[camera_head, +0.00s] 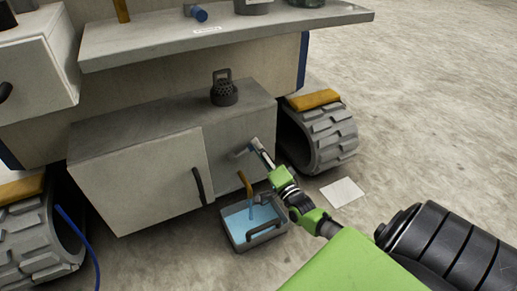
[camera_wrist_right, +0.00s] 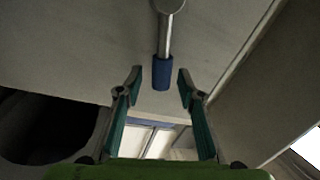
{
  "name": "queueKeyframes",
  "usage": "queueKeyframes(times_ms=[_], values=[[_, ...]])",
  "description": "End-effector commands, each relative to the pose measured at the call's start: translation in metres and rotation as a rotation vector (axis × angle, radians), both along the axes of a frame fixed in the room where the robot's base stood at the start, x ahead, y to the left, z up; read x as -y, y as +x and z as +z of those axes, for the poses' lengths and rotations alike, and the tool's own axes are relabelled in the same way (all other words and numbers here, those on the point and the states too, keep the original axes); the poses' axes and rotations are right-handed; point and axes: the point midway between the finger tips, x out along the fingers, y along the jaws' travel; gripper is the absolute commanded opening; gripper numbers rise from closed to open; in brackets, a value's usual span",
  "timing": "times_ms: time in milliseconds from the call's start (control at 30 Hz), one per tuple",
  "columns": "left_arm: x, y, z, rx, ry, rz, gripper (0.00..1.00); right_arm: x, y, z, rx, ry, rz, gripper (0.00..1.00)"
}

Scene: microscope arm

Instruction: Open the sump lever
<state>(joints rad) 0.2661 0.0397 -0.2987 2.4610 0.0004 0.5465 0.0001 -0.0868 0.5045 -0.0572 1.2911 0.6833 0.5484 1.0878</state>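The sump lever shows in the right wrist view as a metal rod with a blue grip (camera_wrist_right: 162,73) on a grey panel. My right gripper (camera_wrist_right: 160,78) is open, its two fingertips on either side of the blue grip with a gap on each side. In the head view the right gripper (camera_head: 262,152) is at the front of the grey cabinet (camera_head: 240,135), right of the black door handle; it partly hides the lever there. My left gripper is not in view.
Below the lever, a brown spout (camera_head: 245,183) stands over a grey tub (camera_head: 237,240) holding blue liquid. A tracked wheel (camera_head: 328,140) is close on the right. A shelf (camera_head: 220,36) overhangs above. A black perforated object (camera_head: 223,92) sits on the cabinet top.

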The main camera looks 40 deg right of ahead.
Motion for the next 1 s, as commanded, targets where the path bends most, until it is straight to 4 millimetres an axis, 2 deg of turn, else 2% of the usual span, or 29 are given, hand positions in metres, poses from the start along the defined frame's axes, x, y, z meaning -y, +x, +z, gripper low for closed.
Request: queueKeyframes(times_ms=[400, 533, 700, 1000], values=[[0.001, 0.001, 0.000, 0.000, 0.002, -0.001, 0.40, -0.013, -0.076, -0.016, -0.003, 0.003, -0.001, 0.35], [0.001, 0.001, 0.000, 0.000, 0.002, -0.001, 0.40, -0.016, -0.095, -0.019, -0.002, 0.003, -0.001, 0.35], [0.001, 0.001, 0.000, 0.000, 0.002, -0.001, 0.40, -0.018, -0.108, -0.020, 0.000, 0.001, -0.002, 0.35], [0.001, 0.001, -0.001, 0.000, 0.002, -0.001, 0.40, -0.018, -0.110, -0.021, 0.001, 0.001, -0.002, 0.35]])
